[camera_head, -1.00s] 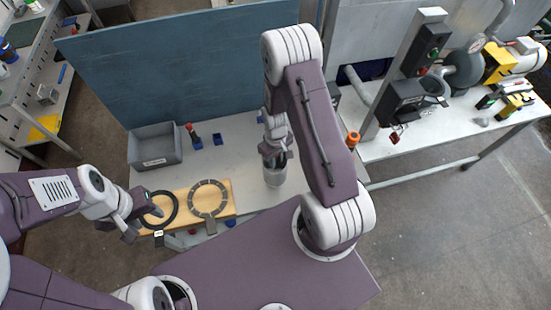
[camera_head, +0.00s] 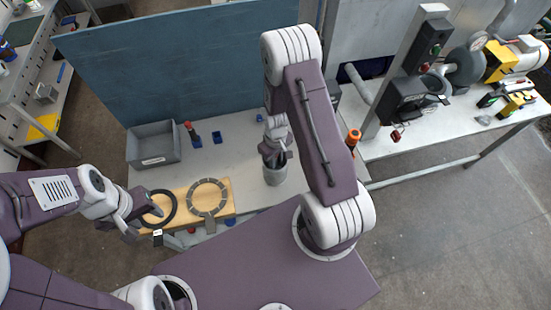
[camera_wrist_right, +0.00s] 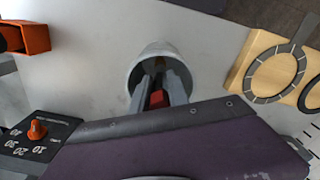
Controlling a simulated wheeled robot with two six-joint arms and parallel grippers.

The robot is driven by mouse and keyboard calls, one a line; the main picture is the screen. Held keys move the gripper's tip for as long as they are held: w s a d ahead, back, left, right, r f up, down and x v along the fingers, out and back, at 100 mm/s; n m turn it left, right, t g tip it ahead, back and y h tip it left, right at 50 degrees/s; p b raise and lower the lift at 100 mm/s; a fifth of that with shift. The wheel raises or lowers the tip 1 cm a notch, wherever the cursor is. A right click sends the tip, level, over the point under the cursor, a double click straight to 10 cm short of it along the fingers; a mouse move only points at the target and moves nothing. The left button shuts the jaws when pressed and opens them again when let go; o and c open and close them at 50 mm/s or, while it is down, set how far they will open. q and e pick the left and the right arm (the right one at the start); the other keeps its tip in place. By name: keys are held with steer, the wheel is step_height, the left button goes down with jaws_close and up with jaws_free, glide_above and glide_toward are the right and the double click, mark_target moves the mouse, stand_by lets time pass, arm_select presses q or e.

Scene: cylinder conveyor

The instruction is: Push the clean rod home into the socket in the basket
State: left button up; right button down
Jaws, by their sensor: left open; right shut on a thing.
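My right gripper (camera_head: 274,160) points down at the mouth of a grey round container (camera_head: 275,176) on the bench. In the right wrist view the fingers (camera_wrist_right: 160,92) reach over and into the open grey container (camera_wrist_right: 145,56). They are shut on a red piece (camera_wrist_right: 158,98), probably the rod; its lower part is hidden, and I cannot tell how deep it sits. No socket is discernible inside. My left gripper (camera_head: 143,217) is open and empty at the left end of a wooden board, beside a black ring (camera_head: 158,208).
The wooden board (camera_head: 228,196) also carries a marked grey ring (camera_head: 207,197). A grey bin (camera_head: 153,147) stands at the back left, near a red-topped item (camera_head: 188,128) and blue blocks (camera_head: 217,138). An orange item (camera_head: 353,138) stands right of my right arm. A blue panel (camera_head: 180,60) closes off the back.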

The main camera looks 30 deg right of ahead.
steer(key=shift+f+b, duration=0.85)
steer(key=shift+f, duration=0.25)
steer(key=c, duration=1.2)
jaws_free()
steer(key=shift+w+r, duration=0.1)
steer(key=shift+r, duration=0.45)
step_height(320, 180, up, 8)
steer(key=shift+b, duration=0.8)
